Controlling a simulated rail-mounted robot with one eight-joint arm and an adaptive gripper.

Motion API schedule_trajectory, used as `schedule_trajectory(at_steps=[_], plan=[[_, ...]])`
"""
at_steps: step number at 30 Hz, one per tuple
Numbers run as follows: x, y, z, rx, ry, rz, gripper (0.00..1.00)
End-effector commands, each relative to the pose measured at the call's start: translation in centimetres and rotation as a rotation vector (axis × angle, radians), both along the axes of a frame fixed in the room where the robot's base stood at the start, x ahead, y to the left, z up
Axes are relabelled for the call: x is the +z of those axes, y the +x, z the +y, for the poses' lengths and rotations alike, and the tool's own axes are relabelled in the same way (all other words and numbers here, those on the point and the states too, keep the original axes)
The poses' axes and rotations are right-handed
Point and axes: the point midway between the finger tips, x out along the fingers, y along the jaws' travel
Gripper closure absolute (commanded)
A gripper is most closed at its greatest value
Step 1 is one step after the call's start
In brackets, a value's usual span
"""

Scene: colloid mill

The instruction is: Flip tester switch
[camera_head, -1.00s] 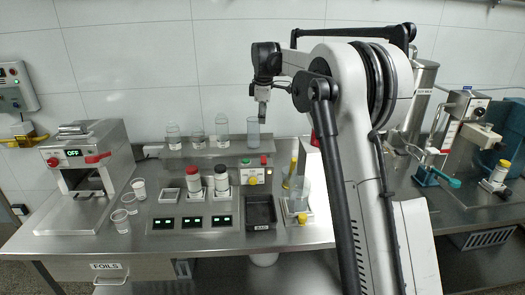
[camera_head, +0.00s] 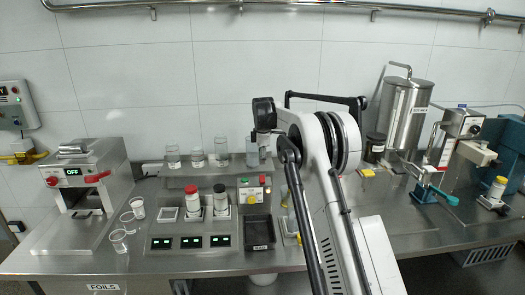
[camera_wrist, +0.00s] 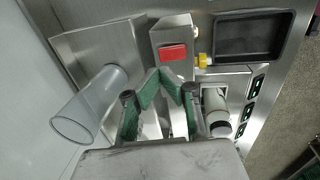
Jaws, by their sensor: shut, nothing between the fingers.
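A small control box (camera_head: 253,196) stands at the bench's middle in the head view, with a green button, a red button and a yellow part on its face. In the wrist view, a metal box (camera_wrist: 171,32) bears a red rectangular part (camera_wrist: 173,52); a yellow knob (camera_wrist: 204,60) sits beside it. I cannot tell for certain which part is the tester switch. My gripper (camera_wrist: 161,73), with green pads, is shut and empty, its tips just below the red part in the picture; contact cannot be judged. In the head view, my gripper's fingers cannot be made out clearly.
A clear glass cylinder (camera_wrist: 88,107) stands close left of my gripper in the wrist view. Bottles (camera_head: 173,157) line the raised shelf. Capped jars (camera_head: 221,200) and a black tray (camera_head: 258,231) lie near the control box. Green displays (camera_head: 191,241) line the front.

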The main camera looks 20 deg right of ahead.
Motion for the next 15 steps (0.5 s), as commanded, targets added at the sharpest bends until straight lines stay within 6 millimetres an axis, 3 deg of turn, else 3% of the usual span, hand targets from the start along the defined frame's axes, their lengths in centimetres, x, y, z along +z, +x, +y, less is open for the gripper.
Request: schedule_trajectory(at_steps=[6,15], plan=[[-3.5,0.6,-0.2,0.000,0.000,0.000,1.00],[-5.9,0.9,-0.2,0.000,0.000,0.000,1.00]])
